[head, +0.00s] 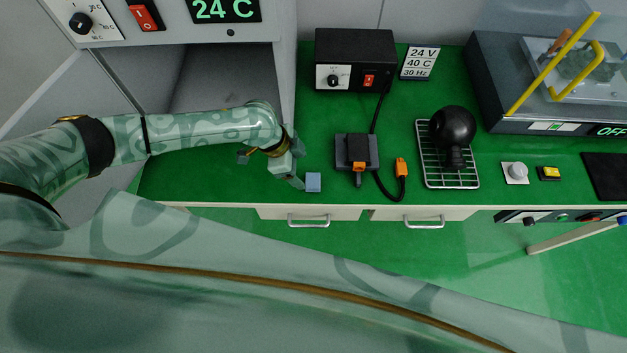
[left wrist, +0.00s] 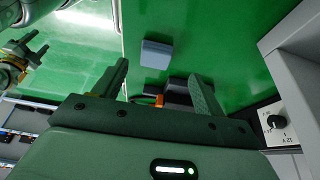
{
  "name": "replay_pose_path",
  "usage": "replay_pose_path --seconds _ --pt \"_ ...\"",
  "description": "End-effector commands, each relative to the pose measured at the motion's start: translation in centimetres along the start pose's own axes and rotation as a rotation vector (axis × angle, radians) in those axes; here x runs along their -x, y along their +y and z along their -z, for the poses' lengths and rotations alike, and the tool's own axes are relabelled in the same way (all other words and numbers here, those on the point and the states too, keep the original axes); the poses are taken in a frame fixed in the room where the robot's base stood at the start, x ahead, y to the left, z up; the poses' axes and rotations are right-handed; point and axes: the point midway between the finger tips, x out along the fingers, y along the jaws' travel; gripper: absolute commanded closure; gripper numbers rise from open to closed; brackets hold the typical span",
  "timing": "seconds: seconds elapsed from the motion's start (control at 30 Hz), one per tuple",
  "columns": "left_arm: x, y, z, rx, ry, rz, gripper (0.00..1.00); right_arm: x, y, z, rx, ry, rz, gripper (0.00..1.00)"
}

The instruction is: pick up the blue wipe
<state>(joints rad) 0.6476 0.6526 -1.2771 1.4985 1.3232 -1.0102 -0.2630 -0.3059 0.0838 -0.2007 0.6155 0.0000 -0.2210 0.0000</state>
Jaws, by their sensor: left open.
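The blue wipe (head: 313,182) is a small pale blue square block near the front edge of the green bench in the head view. It also shows in the left wrist view (left wrist: 156,54), beyond my fingertips. My left gripper (head: 272,170) is just left of the wipe in the head view. In the left wrist view my left gripper (left wrist: 160,75) has its fingers spread with nothing between them. I cannot tell its exact height above the bench. My right gripper (left wrist: 36,45) shows at the left edge of the wrist view, its fingers apart and empty; the head view does not show it.
A dark block (head: 352,152) with an orange plug and cable stands right of the wipe. Behind it is a black power box (head: 355,62). A black round flask (head: 452,130) sits on a wire rack (head: 430,180). A grey cabinet (head: 286,60) walls the left.

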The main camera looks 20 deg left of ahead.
Motion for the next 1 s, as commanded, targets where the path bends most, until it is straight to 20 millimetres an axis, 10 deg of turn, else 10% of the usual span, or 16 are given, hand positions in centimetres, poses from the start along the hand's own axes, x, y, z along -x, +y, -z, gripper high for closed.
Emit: replay_pose_path --seconds 0.43,0.73,0.9,1.0 --pt "-5.6 0.6 0.8 0.001 0.000 -0.001 0.29 -1.5 0.0 0.6 -0.002 0.010 0.000 0.43" --pt "-6.0 0.5 0.8 0.001 0.001 0.001 0.29 -1.5 -0.3 0.6 -0.005 0.011 0.004 0.43" --pt "-6.0 0.5 0.8 0.001 0.001 0.001 0.76 -1.5 -0.4 0.5 -0.005 0.009 0.005 0.43" --pt "-6.0 0.5 0.8 0.001 0.001 0.001 0.80 -1.5 -0.4 0.5 -0.005 0.009 0.005 0.43"
